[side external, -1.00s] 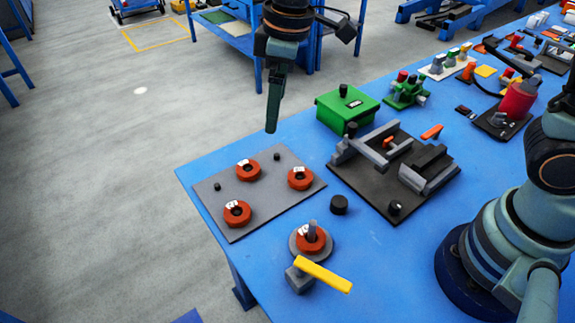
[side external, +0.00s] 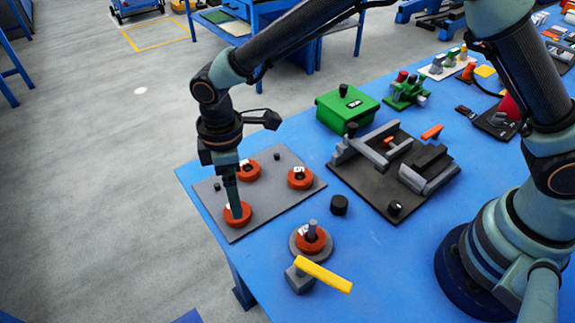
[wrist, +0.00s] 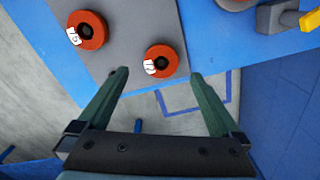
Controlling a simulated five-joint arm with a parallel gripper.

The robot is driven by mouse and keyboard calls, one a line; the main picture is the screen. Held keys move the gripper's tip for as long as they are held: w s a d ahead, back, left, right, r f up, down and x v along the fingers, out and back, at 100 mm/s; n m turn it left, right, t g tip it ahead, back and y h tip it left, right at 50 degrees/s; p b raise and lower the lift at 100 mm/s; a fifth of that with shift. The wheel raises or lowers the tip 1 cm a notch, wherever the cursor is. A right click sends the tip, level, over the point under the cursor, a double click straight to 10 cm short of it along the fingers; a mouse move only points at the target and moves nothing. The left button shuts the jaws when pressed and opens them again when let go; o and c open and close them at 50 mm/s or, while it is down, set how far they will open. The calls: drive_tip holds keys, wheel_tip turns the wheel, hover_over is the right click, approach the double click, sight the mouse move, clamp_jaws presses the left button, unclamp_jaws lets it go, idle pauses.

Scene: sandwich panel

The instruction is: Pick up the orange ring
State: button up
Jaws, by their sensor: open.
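My gripper (side external: 235,207) points down over the front-left orange ring (side external: 246,216) on the grey plate (side external: 275,214). In the wrist view my gripper (wrist: 160,74) is open, with this ring (wrist: 161,58), marked with a white label, between and slightly ahead of its fingertips. The fingers hide part of the ring in the side view; contact cannot be told. Two more orange rings lie on the plate, at the back left (side external: 252,172) and at the right (side external: 300,184). Another orange ring (side external: 304,246) sits around a grey peg on a round base.
A yellow-handled grey block (side external: 325,277) stands beside the round base. Black knobs (side external: 277,156) stick up from the plate. A black clamp fixture (side external: 360,184) and a green box (side external: 346,110) stand to the right. The table's left edge is close to the plate.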

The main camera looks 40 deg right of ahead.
drive_tip(key=shift+s+a+f, duration=0.1)
drive_tip(key=shift+f, duration=2.65)
drive_tip(key=c, duration=1.4)
